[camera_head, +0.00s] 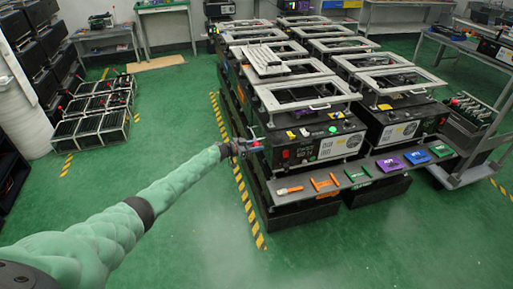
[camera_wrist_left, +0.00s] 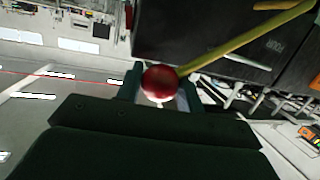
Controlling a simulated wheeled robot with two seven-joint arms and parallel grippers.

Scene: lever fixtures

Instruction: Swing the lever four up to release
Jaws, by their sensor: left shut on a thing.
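My left arm reaches in from the left in the head view, and its gripper (camera_head: 246,147) is at the left front corner of the nearest black unit (camera_head: 300,152). In the left wrist view the gripper (camera_wrist_left: 162,88) is shut on the round red knob (camera_wrist_left: 160,81) of a lever. The lever's yellowish rod (camera_wrist_left: 235,42) runs from the knob up to the right. In the head view the knob is small and mostly hidden by the gripper. My right gripper is out of view.
The unit carries a metal frame (camera_head: 305,93) on top and stands in a row of similar units. A grey shelf (camera_head: 300,190) with coloured tools juts out below its front. Low crates (camera_head: 92,132) stand on the left.

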